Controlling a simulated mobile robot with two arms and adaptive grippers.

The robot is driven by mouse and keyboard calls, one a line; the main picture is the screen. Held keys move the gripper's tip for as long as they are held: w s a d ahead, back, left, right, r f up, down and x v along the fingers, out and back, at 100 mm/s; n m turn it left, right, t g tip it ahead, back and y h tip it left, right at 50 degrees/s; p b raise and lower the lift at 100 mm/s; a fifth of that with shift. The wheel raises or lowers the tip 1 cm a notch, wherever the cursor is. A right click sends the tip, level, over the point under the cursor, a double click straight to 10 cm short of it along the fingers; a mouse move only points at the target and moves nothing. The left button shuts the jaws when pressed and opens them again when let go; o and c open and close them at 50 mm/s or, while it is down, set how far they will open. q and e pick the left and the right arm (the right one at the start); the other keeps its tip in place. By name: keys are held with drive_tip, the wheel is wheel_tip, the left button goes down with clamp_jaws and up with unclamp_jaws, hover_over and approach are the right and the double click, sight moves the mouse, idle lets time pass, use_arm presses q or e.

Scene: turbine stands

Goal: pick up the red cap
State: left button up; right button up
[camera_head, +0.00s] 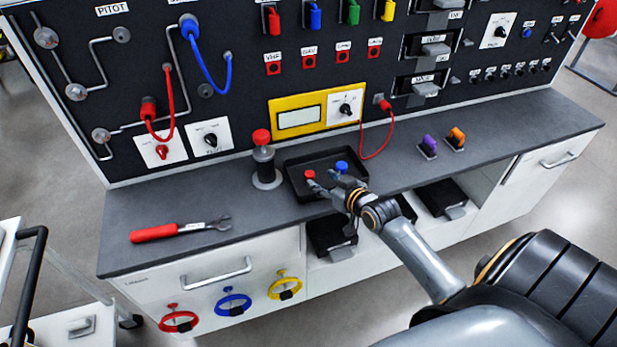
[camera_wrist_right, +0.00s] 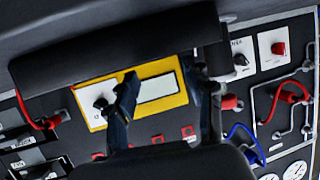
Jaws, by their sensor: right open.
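A small red cap (camera_head: 309,174) lies in the black tray (camera_head: 297,190) on the grey worktop, with a blue cap (camera_head: 342,166) to its right. My right gripper (camera_head: 322,184) is open at the tray, its fingertips close to the red cap. I cannot tell whether they touch it. In the right wrist view the two dark fingers (camera_wrist_right: 163,92) stand apart with the yellow panel behind them. The red cap cannot be made out there. My left gripper is not in view.
A grey canister with a red top (camera_head: 262,155) stands left of the tray. A red-handled tool (camera_head: 180,230) lies further left. Purple (camera_head: 428,146) and orange (camera_head: 456,138) pieces sit to the right. The panel with its yellow unit (camera_head: 317,113) rises behind; a red cable (camera_head: 376,150) hangs near the tray.

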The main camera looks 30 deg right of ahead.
sight(311, 174)
drive_tip(key=shift+x, duration=3.85)
drive_tip(key=shift+a+f, duration=0.1)
drive_tip(key=shift+a, duration=0.05)
drive_tip(key=c, duration=0.9)
